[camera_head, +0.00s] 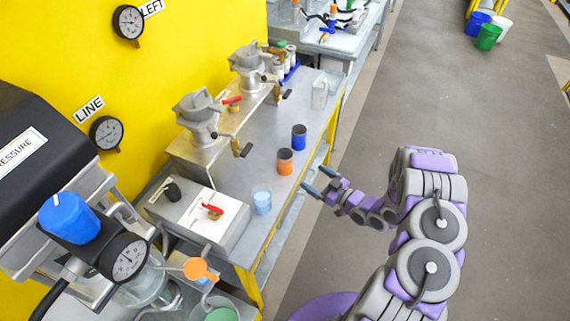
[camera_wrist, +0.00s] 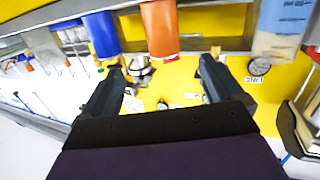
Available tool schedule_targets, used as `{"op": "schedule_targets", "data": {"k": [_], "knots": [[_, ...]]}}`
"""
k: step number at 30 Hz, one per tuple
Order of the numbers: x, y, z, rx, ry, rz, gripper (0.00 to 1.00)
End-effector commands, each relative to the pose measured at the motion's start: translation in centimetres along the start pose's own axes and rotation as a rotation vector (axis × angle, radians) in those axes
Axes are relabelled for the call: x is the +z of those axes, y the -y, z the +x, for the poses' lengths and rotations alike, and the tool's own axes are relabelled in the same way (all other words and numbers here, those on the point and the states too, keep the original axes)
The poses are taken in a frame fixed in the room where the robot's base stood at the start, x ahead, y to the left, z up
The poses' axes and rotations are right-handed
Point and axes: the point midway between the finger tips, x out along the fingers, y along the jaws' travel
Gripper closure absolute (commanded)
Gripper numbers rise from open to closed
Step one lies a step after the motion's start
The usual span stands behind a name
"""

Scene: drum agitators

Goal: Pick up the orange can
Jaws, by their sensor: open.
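The orange can (camera_head: 285,162) stands upright on the grey metal workbench (camera_head: 270,200), near its front edge. A blue can (camera_head: 299,137) stands just behind it, and a light blue can (camera_head: 262,202) stands nearer the camera. My gripper (camera_head: 317,182) is at the bench's front edge, to the right of the orange can and apart from it. In the wrist view the orange can (camera_wrist: 160,28) appears beyond and between the open fingers (camera_wrist: 168,75), with the blue can (camera_wrist: 101,35) to its left and the light blue can (camera_wrist: 281,30) to its right. Nothing is between the fingers.
Agitator machines (camera_head: 198,115) with handles stand on a raised ledge at the back of the bench. A pale container (camera_head: 320,92) stands farther along.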

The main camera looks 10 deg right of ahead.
Motion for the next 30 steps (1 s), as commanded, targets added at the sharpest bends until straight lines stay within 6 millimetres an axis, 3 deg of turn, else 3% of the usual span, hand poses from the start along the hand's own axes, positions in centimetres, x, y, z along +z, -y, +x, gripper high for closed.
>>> {"op": "schedule_targets", "data": {"k": [8,24,30], "knots": [[-0.1,0.6,0.1,-0.015,-0.084,0.038,0.06],[-0.7,1.2,8.7,-0.018,-0.079,0.034,0.06],[-1.0,0.7,11.0,-0.014,-0.084,0.037,0.06]]}}
